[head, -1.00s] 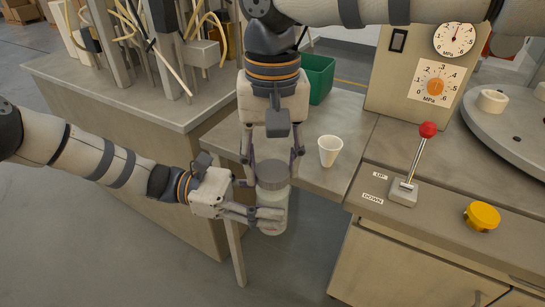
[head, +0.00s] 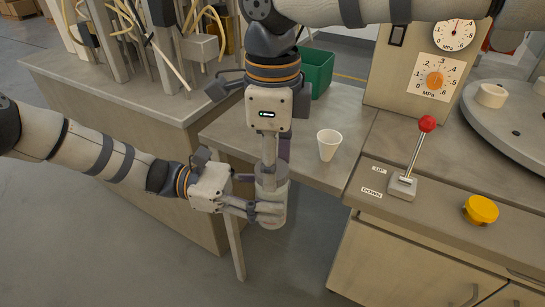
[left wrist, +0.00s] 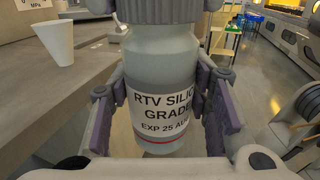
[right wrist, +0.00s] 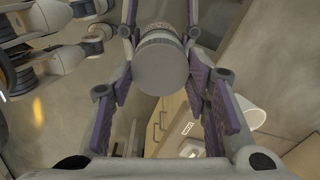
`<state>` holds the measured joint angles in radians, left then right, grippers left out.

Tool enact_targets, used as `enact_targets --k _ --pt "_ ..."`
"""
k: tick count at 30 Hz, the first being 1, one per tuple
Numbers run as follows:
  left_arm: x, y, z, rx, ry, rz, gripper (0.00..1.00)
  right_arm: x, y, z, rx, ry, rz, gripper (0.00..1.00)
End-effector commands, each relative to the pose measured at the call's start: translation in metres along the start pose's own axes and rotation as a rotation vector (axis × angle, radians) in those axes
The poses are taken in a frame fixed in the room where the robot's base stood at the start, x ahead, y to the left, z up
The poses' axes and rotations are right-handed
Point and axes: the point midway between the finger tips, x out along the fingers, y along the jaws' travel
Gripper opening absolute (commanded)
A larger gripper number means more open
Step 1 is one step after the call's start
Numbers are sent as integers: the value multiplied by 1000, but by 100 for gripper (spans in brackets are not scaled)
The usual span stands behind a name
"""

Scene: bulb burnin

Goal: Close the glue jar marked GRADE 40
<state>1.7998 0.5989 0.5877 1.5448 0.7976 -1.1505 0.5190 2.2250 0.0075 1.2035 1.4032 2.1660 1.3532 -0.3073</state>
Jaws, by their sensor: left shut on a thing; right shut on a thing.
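The glue jar (head: 270,208) is a pale grey cylinder, upright in front of the small table. The left wrist view shows its label (left wrist: 165,108) reading RTV SILIC..., GRADE and EXP 25 AUG; the number after GRADE is out of sight. My left gripper (head: 268,210) is shut around the jar's body from the left. A grey ribbed lid (right wrist: 161,70) is at the jar's mouth, with its lower edge showing in the left wrist view (left wrist: 160,10). My right gripper (head: 270,174) points down and is shut on the lid from above. The lid's thread is hidden.
A white paper cup (head: 328,145) stands on the small table (head: 345,110), right of the jar. A green bin (head: 317,72) is behind. A red-knobbed lever (head: 427,124) and yellow knob (head: 481,209) are on the machine bench to the right.

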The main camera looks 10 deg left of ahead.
Motion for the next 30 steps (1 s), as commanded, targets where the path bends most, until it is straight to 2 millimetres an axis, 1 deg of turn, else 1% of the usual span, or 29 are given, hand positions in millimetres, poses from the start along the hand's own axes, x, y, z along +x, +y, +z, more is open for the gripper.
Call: enact_targets --k 1,2,3,5,6,9,12,16,17,18,19,20,28,30 --pt "0 0 0 1 0 0 0 -1 0 0 162 0 -3 32" --pt "0 0 0 1 0 0 0 -1 0 0 279 0 -3 32" --pt "0 0 0 1 0 0 0 -1 1 0 433 1 -2 32" --pt "0 0 0 1 0 0 0 0 1 0 659 2 -2 32" --pt "0 0 0 1 0 0 0 -1 1 1 800 1 -2 32" --pt "0 0 0 1 0 0 0 0 2 1 1105 2 -1 32" --pt "0 0 0 1 0 0 0 0 2 2 1311 2 -1 32" --pt "0 0 0 1 0 0 0 0 2 2 1298 2 0 32" --pt "0 0 0 1 0 0 0 0 2 2 1298 2 0 46" --pt "0 0 0 1 0 0 0 0 2 2 1298 2 0 55" --pt "0 0 0 1 0 0 0 0 2 2 1297 2 0 61" --pt "0 0 0 1 0 0 0 0 2 2 1297 2 0 63" --pt "0 0 1 1 -1 0 0 0 2 2 1295 2 1 63" --pt "0 0 1 1 -1 0 0 -6 1 2 1295 0 0 63"
